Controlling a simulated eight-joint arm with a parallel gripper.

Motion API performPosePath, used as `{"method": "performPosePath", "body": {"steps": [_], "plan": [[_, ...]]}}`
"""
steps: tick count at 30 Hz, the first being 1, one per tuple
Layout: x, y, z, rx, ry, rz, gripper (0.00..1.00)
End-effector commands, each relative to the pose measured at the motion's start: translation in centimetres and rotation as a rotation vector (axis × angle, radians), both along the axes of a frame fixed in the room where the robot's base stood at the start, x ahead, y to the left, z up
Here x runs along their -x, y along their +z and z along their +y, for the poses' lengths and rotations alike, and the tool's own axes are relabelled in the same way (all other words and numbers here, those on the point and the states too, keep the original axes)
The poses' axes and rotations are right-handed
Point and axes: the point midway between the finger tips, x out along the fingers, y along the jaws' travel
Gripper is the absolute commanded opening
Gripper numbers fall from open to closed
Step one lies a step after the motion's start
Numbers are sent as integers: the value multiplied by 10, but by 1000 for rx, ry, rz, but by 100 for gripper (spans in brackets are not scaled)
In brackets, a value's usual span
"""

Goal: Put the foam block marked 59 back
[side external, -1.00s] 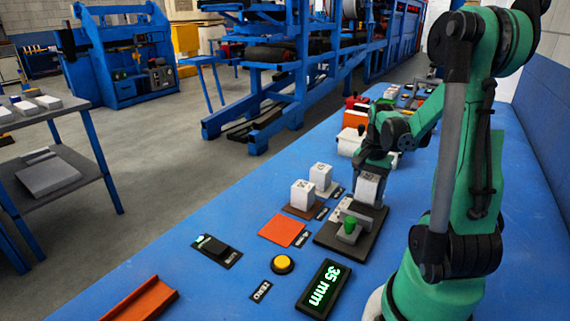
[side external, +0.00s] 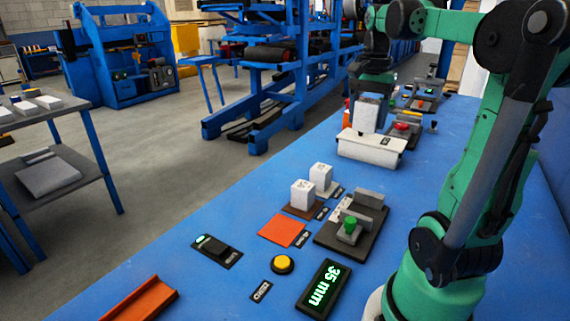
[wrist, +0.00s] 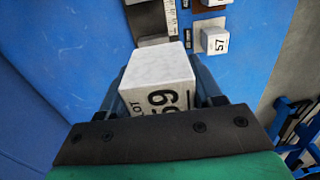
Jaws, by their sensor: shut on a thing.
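My gripper (side external: 372,92) is shut on a white foam block (side external: 366,114). It holds the block in the air, in front of or above a white box with a dark label (side external: 372,150); the gap between them is hard to judge. In the wrist view my gripper (wrist: 160,88) grips the block (wrist: 158,72) from both sides. Its printed face shows upside down and partly covered, with a number that looks like 59 and the letters LOT.
A second white block (side external: 321,176) stands beside it on a grey pad. A dark fixture (side external: 325,238) with grey jaws and a green knob (side external: 349,225) is empty. An orange square (side external: 281,230), a yellow button (side external: 282,264) and a display reading 35 mm (side external: 323,288) lie nearer.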

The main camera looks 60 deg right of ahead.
Motion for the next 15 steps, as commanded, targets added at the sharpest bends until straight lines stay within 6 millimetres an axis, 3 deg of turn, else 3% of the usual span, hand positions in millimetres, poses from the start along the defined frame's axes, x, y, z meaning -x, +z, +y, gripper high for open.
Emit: {"method": "performPosePath", "body": {"steps": [3,9,15], "plan": [[-36,-1,26,0,17,0,0],[-87,-3,83,0,14,0,0],[-110,-5,123,0,6,0,0]]}}
